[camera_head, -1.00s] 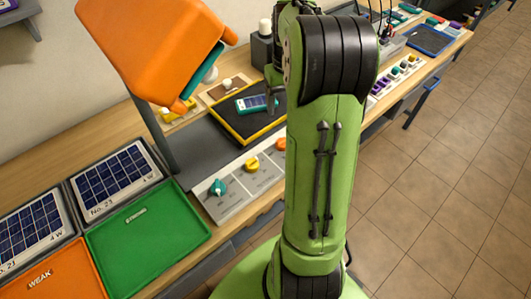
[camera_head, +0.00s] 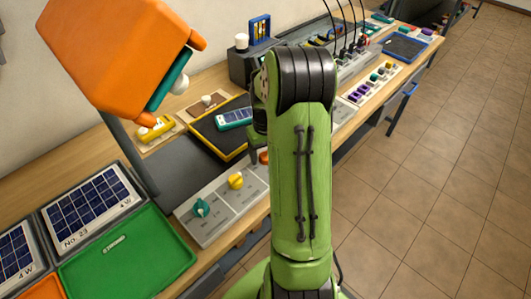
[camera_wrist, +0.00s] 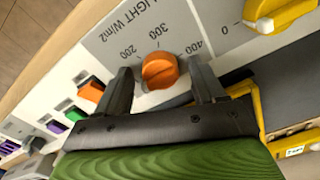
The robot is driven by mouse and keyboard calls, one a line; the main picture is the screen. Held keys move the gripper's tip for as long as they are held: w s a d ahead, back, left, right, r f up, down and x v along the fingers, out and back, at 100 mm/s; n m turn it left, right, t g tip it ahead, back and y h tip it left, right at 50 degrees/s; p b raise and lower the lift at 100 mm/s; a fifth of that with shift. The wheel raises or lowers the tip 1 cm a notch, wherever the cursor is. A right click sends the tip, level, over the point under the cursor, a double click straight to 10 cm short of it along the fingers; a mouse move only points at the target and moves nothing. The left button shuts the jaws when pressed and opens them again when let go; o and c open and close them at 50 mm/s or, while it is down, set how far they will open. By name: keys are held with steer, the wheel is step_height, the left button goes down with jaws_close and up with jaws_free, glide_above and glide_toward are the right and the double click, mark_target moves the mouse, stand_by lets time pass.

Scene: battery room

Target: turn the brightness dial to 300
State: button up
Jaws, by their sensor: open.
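The orange brightness dial (camera_wrist: 160,70) sits on a pale panel marked "LIGHT W/m2" with 200, 300 and 400 around it in the wrist view. My gripper (camera_wrist: 163,88) is open, with one dark finger on each side of the dial. I cannot tell whether the fingers touch it. The dial's exact pointer setting is not clear. In the head view only a small part of the orange dial (camera_head: 264,157) shows beside my green arm, which hides most of the gripper.
A yellow dial (camera_head: 236,181) and a teal dial (camera_head: 201,208) share the panel. A black tray (camera_head: 205,136) with a small solar panel lies behind. An orange lamp head (camera_head: 115,50) hangs at upper left. A green tray (camera_head: 125,255) lies at the front left.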

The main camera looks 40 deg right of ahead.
steer(key=shift+c, duration=0.5)
steer(key=c, duration=0.9)
steer(key=shift+c, duration=0.2)
steer(key=shift+m, duration=0.3)
steer(key=m, duration=1.1)
steer(key=shift+m+p, duration=0.35)
steer(key=shift+m, duration=0.05)
steer(key=m, duration=1.1)
steer(key=shift+m, duration=0.3)
